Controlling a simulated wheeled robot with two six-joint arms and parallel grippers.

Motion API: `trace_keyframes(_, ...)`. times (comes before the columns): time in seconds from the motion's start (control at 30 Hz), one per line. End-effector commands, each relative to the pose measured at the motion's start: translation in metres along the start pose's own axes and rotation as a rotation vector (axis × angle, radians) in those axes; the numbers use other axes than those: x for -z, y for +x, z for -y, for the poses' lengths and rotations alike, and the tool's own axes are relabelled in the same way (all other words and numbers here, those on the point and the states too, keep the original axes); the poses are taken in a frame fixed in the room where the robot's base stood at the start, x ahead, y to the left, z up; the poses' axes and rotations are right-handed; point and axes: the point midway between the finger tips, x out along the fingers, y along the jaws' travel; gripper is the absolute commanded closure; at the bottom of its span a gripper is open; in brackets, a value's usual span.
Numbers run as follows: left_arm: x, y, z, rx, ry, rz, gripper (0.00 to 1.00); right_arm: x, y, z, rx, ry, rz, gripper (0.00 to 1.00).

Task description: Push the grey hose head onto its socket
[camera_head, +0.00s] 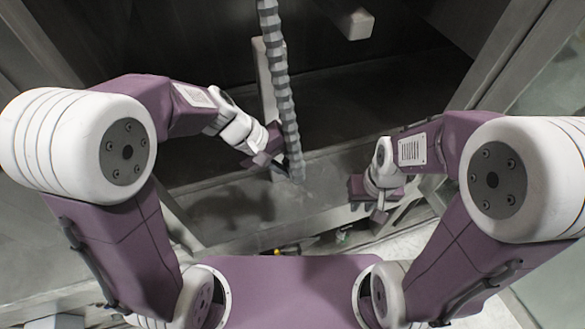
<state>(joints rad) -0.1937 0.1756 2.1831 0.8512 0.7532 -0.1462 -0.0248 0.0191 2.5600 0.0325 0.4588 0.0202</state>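A grey ribbed hose (281,90) comes down from the top of the head view, leaning slightly. Its lower end (297,174), where the hose head would be, is low in front of a grey ledge. My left gripper (277,160) is beside this lower end, at its left, and its fingertips overlap the hose in the picture. I cannot tell whether they grip it. My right gripper (370,202) is to the right, apart from the hose, with nothing visible in it. Its finger gap is too small to make out. I cannot pick out the socket.
A grey ledge (235,215) runs across below the hose. A pale upright post (264,85) stands behind the hose, and a pale block (355,23) juts out at the top. The dark recess behind looks open. Small coloured items lie on the floor below the ledge.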

Motion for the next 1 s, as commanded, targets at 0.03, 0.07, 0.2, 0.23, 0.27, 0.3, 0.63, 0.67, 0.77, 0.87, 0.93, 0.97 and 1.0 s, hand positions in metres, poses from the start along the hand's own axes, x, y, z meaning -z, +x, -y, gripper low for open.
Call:
trace_keyframes(0.03,0.004,-0.001,-0.001,0.000,-0.001,-0.001,1.00,0.000,-0.002,0.000,0.000,0.000,0.000,0.77)
trace_keyframes(0.07,0.005,-0.001,-0.001,0.000,-0.001,0.000,1.00,0.000,-0.002,0.000,0.000,0.000,0.000,0.77)
trace_keyframes(0.2,0.014,-0.002,-0.001,-0.001,0.000,0.000,1.00,0.001,-0.005,0.000,0.000,0.000,0.000,0.77)
trace_keyframes(0.23,0.015,-0.002,0.000,0.000,-0.001,0.001,1.00,0.001,-0.005,0.000,0.000,0.000,0.000,0.77)
trace_keyframes(0.27,0.017,-0.002,0.000,0.000,-0.001,0.001,1.00,0.001,-0.005,0.000,0.000,0.000,0.000,0.77)
trace_keyframes(0.3,0.020,-0.002,0.000,0.000,0.000,0.000,1.00,0.001,-0.006,0.000,0.000,0.000,0.000,0.77)
trace_keyframes(0.63,0.039,-0.004,0.000,-0.001,0.000,0.000,1.00,0.001,-0.009,0.000,0.000,0.000,0.000,0.77)
trace_keyframes(0.67,0.040,-0.004,0.000,-0.001,0.000,0.000,1.00,0.001,-0.009,0.000,0.000,0.000,0.000,0.77)
trace_keyframes(0.77,0.043,-0.004,0.000,0.000,0.000,0.001,1.00,0.001,-0.010,0.000,0.000,0.000,0.000,0.77)
trace_keyframes(0.87,0.045,-0.004,0.000,0.000,0.000,0.000,1.00,0.001,-0.010,0.000,0.000,0.000,0.000,0.77)
trace_keyframes(0.93,0.046,-0.004,0.000,0.000,0.000,0.000,1.00,0.001,-0.010,0.000,0.000,0.000,0.000,0.77)
trace_keyframes(0.97,0.046,-0.004,0.000,0.000,0.000,0.000,1.00,0.001,-0.010,0.000,0.000,0.000,0.000,0.77)
trace_keyframes(1.0,0.046,-0.004,0.000,0.000,0.000,0.000,1.00,0.001,-0.010,0.000,0.000,0.000,0.000,0.77)
